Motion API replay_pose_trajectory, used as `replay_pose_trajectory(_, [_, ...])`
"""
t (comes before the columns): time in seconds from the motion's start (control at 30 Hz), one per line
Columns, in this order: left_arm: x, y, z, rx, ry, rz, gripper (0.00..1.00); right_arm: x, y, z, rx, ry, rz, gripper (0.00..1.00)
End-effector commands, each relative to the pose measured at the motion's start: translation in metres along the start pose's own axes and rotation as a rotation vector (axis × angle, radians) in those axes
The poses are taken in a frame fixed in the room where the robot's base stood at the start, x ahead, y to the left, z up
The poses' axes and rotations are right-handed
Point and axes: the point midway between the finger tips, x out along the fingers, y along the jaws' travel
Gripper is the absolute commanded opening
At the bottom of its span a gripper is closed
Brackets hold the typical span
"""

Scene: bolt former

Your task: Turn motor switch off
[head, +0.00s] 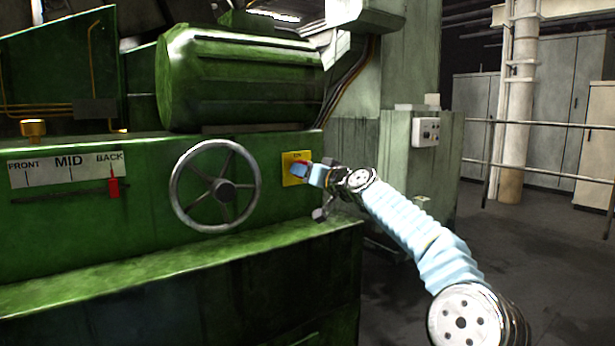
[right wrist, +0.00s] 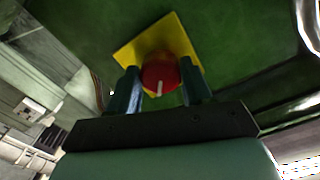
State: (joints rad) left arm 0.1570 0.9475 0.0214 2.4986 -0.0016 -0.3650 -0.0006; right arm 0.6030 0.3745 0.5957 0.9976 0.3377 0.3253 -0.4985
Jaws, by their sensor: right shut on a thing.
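The motor switch is a red round knob (right wrist: 160,78) with a white mark, on a yellow plate (head: 290,180) on the green machine's front. The plate also shows in the right wrist view (right wrist: 157,38), where it looks tilted. My right gripper (head: 303,170) is at the plate and is shut on the red knob, one finger on each side of it. In the head view the fingers hide most of the knob. In the right wrist view the white mark points toward the gripper's palm. My left gripper is not in view.
A handwheel (head: 223,187) stands out just left of the switch. A red slider (head: 113,187) sits near BACK on a labelled scale at the far left. A green ledge (head: 180,262) juts out below. A grey control box (head: 425,131) is to the right, with open floor beyond.

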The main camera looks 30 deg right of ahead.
Motion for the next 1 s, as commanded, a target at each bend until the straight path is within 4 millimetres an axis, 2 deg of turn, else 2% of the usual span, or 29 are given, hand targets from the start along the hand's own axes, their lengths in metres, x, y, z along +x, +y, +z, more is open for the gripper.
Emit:
replay_pose_trajectory(0.6, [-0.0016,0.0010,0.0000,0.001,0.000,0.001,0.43,0.0000,-0.0022,-0.0008,0.578,-0.001,0.001,0.19])
replay_pose_trajectory(1.0, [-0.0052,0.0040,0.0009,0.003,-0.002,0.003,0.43,0.0001,-0.0024,-0.0010,0.849,-0.001,0.002,0.19])
